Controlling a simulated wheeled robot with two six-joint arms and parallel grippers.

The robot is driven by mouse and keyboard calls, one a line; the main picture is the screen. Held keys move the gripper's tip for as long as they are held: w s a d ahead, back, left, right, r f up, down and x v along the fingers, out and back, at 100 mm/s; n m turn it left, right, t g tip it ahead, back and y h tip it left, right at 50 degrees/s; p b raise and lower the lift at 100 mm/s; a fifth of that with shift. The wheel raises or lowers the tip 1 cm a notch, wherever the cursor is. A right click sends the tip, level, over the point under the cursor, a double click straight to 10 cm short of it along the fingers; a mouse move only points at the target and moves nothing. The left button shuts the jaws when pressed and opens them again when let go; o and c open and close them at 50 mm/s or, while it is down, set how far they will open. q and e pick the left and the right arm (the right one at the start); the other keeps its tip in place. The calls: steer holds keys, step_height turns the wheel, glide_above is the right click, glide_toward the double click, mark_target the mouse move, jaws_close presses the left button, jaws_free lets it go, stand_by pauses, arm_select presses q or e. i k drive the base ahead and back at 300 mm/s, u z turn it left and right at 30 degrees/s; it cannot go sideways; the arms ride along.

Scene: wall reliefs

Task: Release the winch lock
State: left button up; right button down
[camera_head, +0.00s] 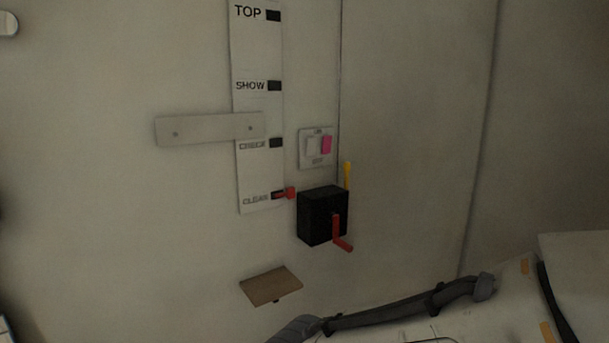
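A black winch box (322,215) is mounted on the pale wall near the middle of the head view. A red crank handle (338,232) is on its front, with its grip pointing down and to the right. A thin yellow lever (347,174) stands nearly upright at the box's upper right edge; its lower end is hidden by the box. A white scale strip (259,110) left of the box reads TOP, SHOW, a partly unclear word and CLEAN. A red pointer (287,193) is at the CLEAN mark. Neither of my grippers is in view.
A switch plate (304,158) with a white and a pink part (327,145) is above the box. A pale bar (195,130) crosses the strip. A small brown shelf (270,286) juts out below. The wall right of the box is bare.

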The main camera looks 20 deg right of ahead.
mark_target(346, 169)
steer(key=u, duration=0.4)
steer(key=k, duration=0.9)
steer(key=u, duration=0.65)
steer(key=i, duration=1.15)
steer(key=z, duration=0.65)
steer(key=i, duration=0.55)
steer(key=z, duration=0.5)
